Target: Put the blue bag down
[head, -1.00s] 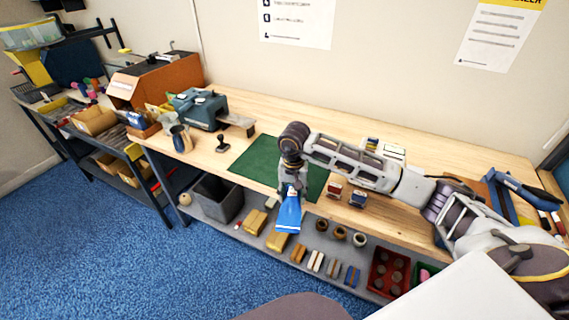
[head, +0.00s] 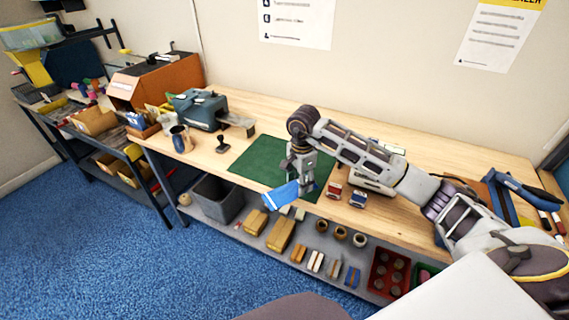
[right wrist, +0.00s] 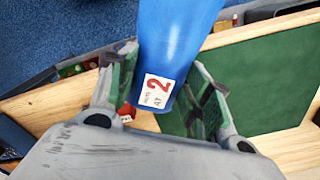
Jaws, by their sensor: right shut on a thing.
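The blue bag (head: 282,196) is held by my right gripper (head: 299,187) at the front edge of the workbench, by the green mat (head: 262,160). In the head view the bag points left and slightly down from the fingers. In the right wrist view the bag (right wrist: 176,45) lies between the two fingers of the gripper (right wrist: 160,100), with a white label bearing a red 2. The mat also shows at the right of the wrist view (right wrist: 268,75). My left gripper is out of view.
A red-labelled small box (head: 334,190) and a blue one (head: 358,199) stand right of the gripper. A black-handled stamp (head: 222,144) stands left of the mat. The mat's left part is bare.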

